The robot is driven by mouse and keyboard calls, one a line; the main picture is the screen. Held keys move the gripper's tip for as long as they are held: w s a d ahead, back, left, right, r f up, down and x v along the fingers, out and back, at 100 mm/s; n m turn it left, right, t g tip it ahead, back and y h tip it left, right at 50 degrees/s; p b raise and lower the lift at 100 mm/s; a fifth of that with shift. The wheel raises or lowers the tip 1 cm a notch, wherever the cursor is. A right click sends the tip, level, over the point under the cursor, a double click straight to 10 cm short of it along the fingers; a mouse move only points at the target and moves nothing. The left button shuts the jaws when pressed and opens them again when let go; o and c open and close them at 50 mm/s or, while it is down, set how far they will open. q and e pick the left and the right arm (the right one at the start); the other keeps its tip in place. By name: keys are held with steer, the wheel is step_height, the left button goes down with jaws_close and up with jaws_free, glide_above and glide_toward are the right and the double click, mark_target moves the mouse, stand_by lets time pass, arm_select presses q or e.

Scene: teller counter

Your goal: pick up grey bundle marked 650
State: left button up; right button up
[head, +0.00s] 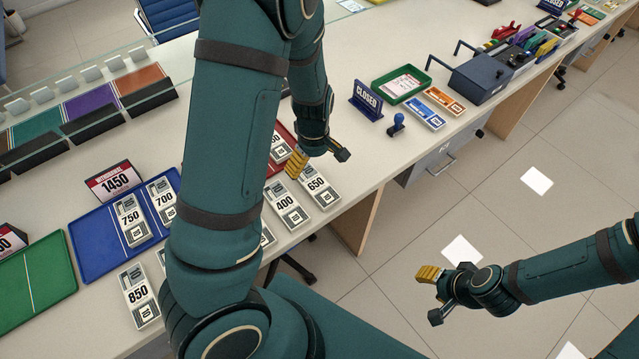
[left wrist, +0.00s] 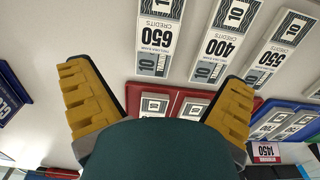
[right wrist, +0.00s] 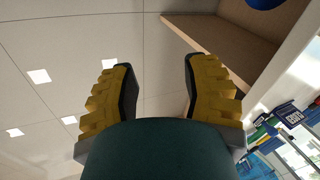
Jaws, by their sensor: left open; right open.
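The grey bundle marked 650 (head: 320,190) lies flat on the counter near its front edge, right of the bundle marked 400 (head: 287,204). In the left wrist view the 650 bundle (left wrist: 158,38) lies beyond and between the fingertips, with the 400 bundle (left wrist: 222,45) beside it. My left gripper (head: 318,161) is open and empty, above the counter just behind the 650 bundle in the head view; it also shows in the left wrist view (left wrist: 157,76). My right gripper (head: 429,296) is open and empty over the floor, away from the counter; it also shows in the right wrist view (right wrist: 157,66).
A red tray (left wrist: 187,99) with bundles lies behind the 650 bundle. A blue tray (head: 95,255) holds bundles 750 and 700; bundle 850 (head: 139,295) lies in front. A CLOSED sign (head: 366,99), blue stamp (head: 396,125) and green tray (head: 384,92) stand to the right.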

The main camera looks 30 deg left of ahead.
mark_target(316, 184)
arm_select(q)
steer(key=f+b, duration=0.3)
steer(key=f, duration=0.7)
steer(key=shift+w+f, duration=0.2)
steer(key=shift+r, duration=0.1)
steer(key=c, duration=1.3)
